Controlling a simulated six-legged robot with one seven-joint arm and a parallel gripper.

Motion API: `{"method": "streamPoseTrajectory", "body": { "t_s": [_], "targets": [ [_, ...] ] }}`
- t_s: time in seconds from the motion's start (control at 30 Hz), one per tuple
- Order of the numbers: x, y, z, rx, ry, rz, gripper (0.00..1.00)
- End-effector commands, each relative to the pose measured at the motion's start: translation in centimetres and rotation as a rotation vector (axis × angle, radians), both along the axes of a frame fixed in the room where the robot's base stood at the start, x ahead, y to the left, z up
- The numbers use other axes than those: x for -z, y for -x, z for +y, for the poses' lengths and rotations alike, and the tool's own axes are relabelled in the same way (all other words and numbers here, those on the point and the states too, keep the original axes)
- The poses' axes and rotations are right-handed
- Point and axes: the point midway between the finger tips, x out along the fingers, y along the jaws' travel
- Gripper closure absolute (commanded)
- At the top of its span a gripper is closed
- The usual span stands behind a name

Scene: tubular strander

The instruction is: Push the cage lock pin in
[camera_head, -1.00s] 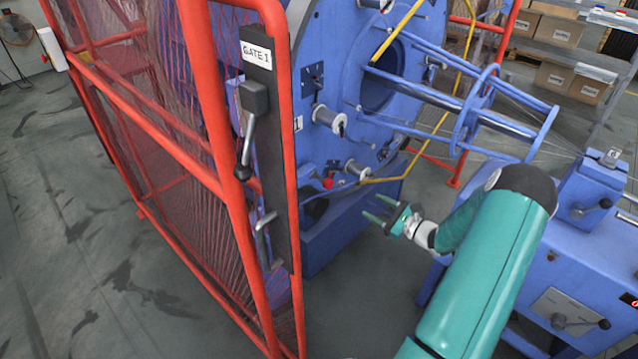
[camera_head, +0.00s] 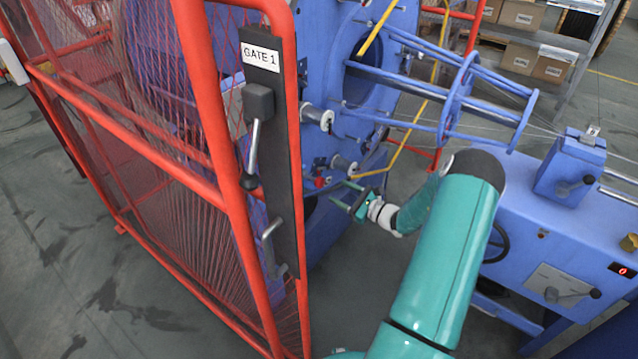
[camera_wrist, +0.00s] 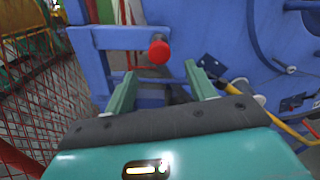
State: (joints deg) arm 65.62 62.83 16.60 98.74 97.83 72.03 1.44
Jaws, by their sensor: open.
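A red round knob (camera_wrist: 159,51), which looks like the head of the cage lock pin, shows in the wrist view on the blue machine frame. In the head view it is a small red spot (camera_head: 320,182) low on the blue machine, beside the gate post. My gripper (camera_head: 339,192) is open and empty, its green fingers pointing at the machine near the knob. In the wrist view the two fingers (camera_wrist: 160,70) stand apart, and the knob appears between and just beyond their tips. The gap to the knob and the pin's depth cannot be told.
The red mesh gate (camera_head: 200,150) with its "GATE 1" sign and lever handle (camera_head: 250,160) stands left of my gripper. A yellow tube (camera_head: 408,125) and the blue strander cage bars (camera_head: 450,100) are above right. A blue control bench (camera_head: 560,235) stands at the right.

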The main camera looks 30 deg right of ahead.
Motion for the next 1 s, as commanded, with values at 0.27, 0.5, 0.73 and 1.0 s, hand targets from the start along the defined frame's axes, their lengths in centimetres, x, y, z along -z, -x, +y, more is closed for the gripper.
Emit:
{"method": "streamPoseTrajectory", "body": {
  "t_s": [0.27, 0.5, 0.73, 1.0],
  "targets": [
    [0.0, -5.3, 2.1, -0.003, -0.001, -0.001, 0.45],
    [0.0, -8.1, 3.2, -0.002, -0.001, 0.000, 0.45],
    [0.0, -8.5, 3.3, 0.000, -0.001, 0.000, 0.45],
    [0.0, -8.4, 3.3, -0.001, -0.001, 0.001, 0.80]
  ]
}}
